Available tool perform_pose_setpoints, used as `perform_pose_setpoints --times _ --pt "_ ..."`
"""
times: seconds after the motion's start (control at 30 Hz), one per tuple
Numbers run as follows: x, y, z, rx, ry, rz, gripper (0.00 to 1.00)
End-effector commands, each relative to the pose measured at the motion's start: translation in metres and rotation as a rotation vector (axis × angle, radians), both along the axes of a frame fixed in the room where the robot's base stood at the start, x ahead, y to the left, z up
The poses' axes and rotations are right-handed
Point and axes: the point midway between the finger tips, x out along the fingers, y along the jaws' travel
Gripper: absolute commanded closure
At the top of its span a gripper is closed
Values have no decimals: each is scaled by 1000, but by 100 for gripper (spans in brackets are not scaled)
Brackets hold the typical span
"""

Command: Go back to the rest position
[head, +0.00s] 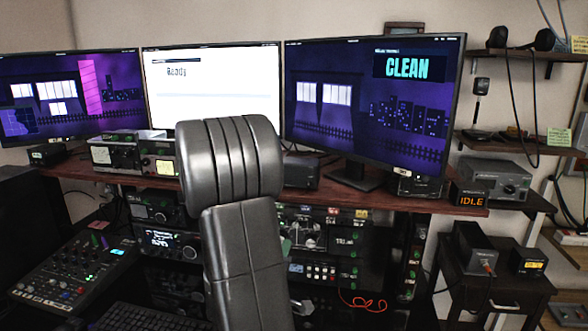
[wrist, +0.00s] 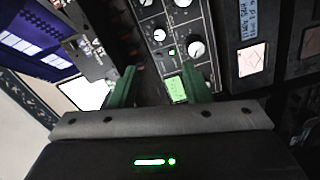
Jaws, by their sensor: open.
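My gripper (wrist: 157,80) shows in the wrist view with its two green fingers apart and nothing held between them. A dark panel with white-topped knobs (wrist: 196,48) lies beyond the fingers, and a small lit green display (wrist: 176,89) sits close to the right finger. I cannot tell whether a finger touches the panel. In the head view my grey arm rises in front of the equipment rack (head: 325,240) and hides most of the gripper.
The wooden desk (head: 440,196) carries three monitors, the right one (head: 370,100) reading CLEAN. A mixer (head: 75,265) stands at left. A box reading IDLE (head: 471,199) sits at the desk's right end. A dark side table (head: 495,290) and wall shelves (head: 515,137) are at right.

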Motion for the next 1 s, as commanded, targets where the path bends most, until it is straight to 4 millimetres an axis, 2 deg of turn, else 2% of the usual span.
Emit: perform_pose_setpoints --times 0.1,0.67,1.0 --pt "28 -6 1 1 -1 -5 57" --pt "139 -29 2 0 0 -3 57" --pt "138 -28 1 262 -52 -1 57"
